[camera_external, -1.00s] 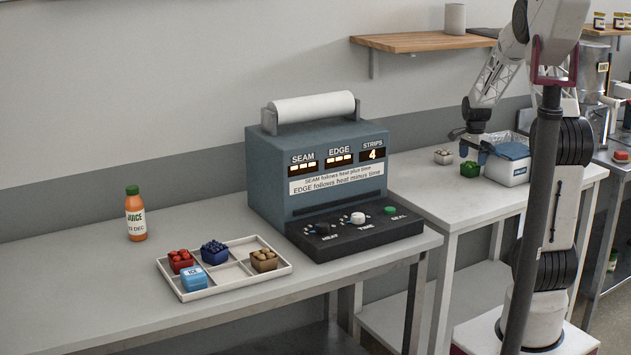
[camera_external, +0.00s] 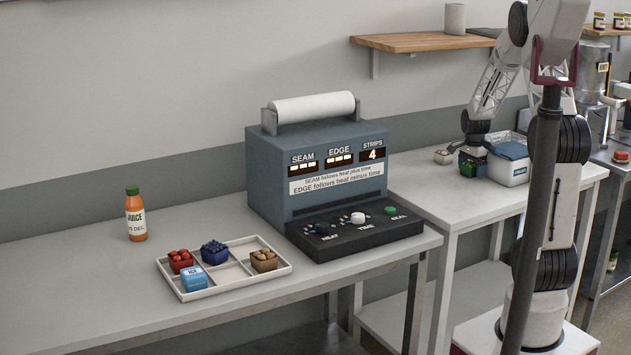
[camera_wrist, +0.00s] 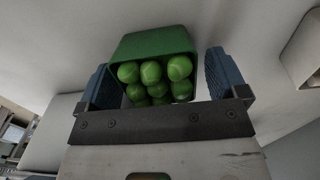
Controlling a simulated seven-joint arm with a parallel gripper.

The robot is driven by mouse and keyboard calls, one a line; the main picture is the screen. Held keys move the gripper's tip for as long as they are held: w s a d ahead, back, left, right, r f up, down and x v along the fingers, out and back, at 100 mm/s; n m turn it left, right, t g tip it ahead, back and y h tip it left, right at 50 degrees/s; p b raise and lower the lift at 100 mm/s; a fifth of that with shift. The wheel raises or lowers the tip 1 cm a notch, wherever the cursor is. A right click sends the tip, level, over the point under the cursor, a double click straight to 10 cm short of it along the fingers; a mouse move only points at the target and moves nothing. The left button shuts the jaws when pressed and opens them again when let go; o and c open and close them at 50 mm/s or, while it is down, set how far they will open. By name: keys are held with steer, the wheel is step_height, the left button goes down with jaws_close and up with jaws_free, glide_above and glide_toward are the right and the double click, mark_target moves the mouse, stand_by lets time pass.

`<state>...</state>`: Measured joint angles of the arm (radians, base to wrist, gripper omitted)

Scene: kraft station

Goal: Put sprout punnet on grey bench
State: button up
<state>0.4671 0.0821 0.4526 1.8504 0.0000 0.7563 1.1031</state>
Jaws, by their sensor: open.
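The sprout punnet (camera_external: 467,169) is a small green tub of round green sprouts. It stands on the right-hand pale bench (camera_external: 440,203). In the wrist view the punnet (camera_wrist: 155,45) shows between my gripper's two blue fingers, with a gap beside the right finger. My gripper (camera_wrist: 162,78) is open around it and its fingers reach down at its sides. In the external view my gripper (camera_external: 473,158) partly hides the punnet. The left-hand bench (camera_external: 95,275) has a grey top with bare areas at its left and front.
A pale punnet (camera_external: 444,156) stands close left of my gripper. A white box (camera_external: 507,172) with a blue cloth is close right. The left bench holds a sealing machine (camera_external: 320,170), a juice bottle (camera_external: 136,215) and a divided tray (camera_external: 230,272) of small tubs.

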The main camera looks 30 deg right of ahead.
mark_target(473, 163)
steer(key=shift+c, duration=0.3)
steer(key=c, duration=1)
steer(key=shift+r, duration=0.1)
step_height(473, 163, up, 18)
steer(key=shift+f, duration=0.1)
stand_by(0.7)
steer(key=d+n, duration=0.3)
steer(key=d, duration=0.5)
steer(key=w+d+f+n, duration=0.1)
steer(key=d+n, duration=0.2)
steer(key=d, duration=0.5)
steer(key=d+f+n, duration=0.1)
steer(key=d+n, duration=0.3)
steer(key=d, duration=0.4)
steer(key=shift+w+d+f, duration=0.15)
steer(key=shift+w+d, duration=0.1)
steer(key=shift+w, duration=0.15)
